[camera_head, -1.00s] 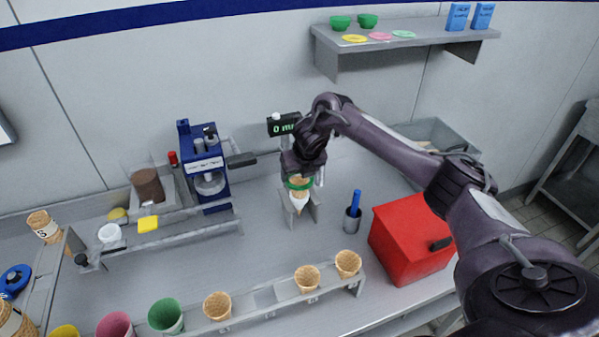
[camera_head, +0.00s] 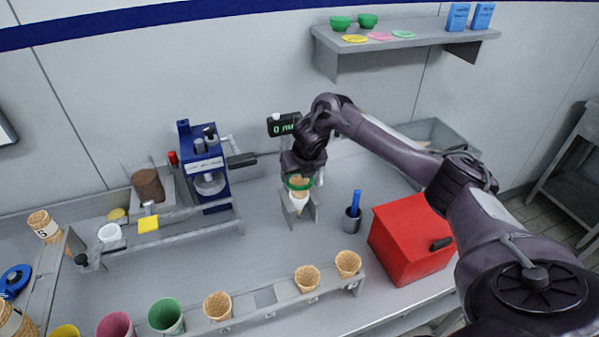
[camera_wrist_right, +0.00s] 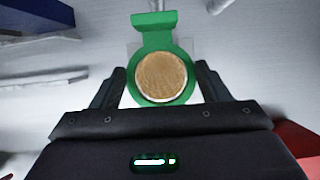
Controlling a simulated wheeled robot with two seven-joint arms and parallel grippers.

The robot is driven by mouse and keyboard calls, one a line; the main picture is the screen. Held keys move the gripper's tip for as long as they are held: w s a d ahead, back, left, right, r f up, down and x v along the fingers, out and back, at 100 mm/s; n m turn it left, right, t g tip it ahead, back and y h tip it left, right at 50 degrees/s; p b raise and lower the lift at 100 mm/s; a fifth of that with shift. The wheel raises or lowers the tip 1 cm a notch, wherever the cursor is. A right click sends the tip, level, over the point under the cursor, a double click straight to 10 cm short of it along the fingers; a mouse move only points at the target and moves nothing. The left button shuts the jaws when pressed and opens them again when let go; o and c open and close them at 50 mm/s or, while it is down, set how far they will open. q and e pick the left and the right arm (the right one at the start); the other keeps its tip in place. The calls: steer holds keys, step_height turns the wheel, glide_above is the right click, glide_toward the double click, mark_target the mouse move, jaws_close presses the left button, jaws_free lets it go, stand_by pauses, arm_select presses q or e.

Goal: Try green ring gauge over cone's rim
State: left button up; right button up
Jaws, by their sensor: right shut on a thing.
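My right gripper (camera_head: 301,172) is shut on the green ring gauge (camera_head: 299,186) above the work table. The ring is level with the rim of a waffle cone (camera_head: 299,195), which stands upright in a small grey stand (camera_head: 314,210). In the right wrist view, the gauge (camera_wrist_right: 154,40) lies between the two fingers, and the cone's round mouth (camera_wrist_right: 161,77) fills its opening almost centrally. Whether the ring touches the rim or sits just above it cannot be told. The cone's lower part is partly hidden by its white wrap and the stand. My left gripper is out of view.
A red box (camera_head: 408,240) and a grey cup with a blue-handled tool (camera_head: 353,217) stand right of the stand. A rack of cones (camera_head: 265,297) runs along the front. A blue machine (camera_head: 204,170) stands left.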

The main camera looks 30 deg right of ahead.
steer(key=shift+f+b, duration=0.35)
steer(key=shift+f, duration=0.1)
stand_by(0.3)
steer(key=o, duration=1)
steer(key=shift+r, duration=0.1)
steer(key=b+v, duration=0.1)
steer(key=v, duration=0.3)
steer(key=shift+r, duration=0.2)
steer(key=p+v, duration=0.1)
steer(key=v, duration=0.2)
steer(key=shift+s+r, duration=0.15)
steer(key=shift+s, duration=0.05)
